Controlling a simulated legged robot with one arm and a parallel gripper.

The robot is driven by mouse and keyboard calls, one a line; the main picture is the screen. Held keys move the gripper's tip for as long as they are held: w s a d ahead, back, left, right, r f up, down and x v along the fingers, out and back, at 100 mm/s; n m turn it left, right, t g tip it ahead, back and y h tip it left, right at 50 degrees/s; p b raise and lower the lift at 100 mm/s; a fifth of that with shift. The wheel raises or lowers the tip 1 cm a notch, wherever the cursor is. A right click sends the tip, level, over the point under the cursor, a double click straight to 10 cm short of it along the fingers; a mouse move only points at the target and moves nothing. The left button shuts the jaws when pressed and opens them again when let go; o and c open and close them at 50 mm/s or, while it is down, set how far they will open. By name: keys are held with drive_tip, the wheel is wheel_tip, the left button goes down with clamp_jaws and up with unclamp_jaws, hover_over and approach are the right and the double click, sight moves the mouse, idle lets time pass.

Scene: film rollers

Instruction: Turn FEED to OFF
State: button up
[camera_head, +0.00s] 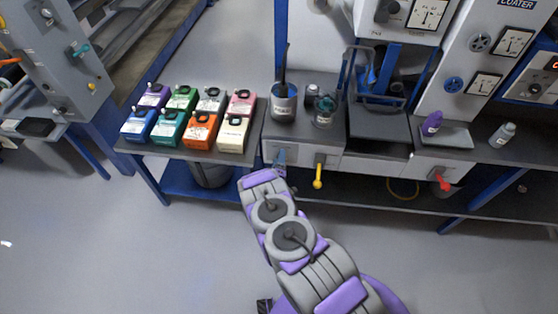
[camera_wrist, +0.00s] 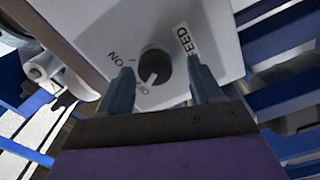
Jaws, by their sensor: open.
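The FEED knob (camera_wrist: 155,66) is a round dark dial on a light grey panel (camera_wrist: 215,25) in the wrist view. ON is printed to its upper left and a partly hidden OFF below it; the FEED label (camera_wrist: 188,45) is at its right. The knob's white mark lies on its lower side, towards OFF. My gripper (camera_wrist: 159,68) is open, with one finger on each side of the knob; I cannot tell whether they touch it. In the head view my gripper (camera_head: 280,157) is at the bench's front panel, and the knob is hidden there.
A yellow-handled lever (camera_head: 318,176) sticks out just right of my gripper, and a red one (camera_head: 442,182) farther right. Several coloured boxes (camera_head: 199,130) stand on the bench at left. A dark cup (camera_head: 283,101) stands above my gripper. The floor in front is clear.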

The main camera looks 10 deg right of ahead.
drive_tip(key=shift+d, duration=0.1)
drive_tip(key=p+v, duration=0.2)
drive_tip(key=v, duration=1.5)
drive_tip(key=shift+s, duration=0.15)
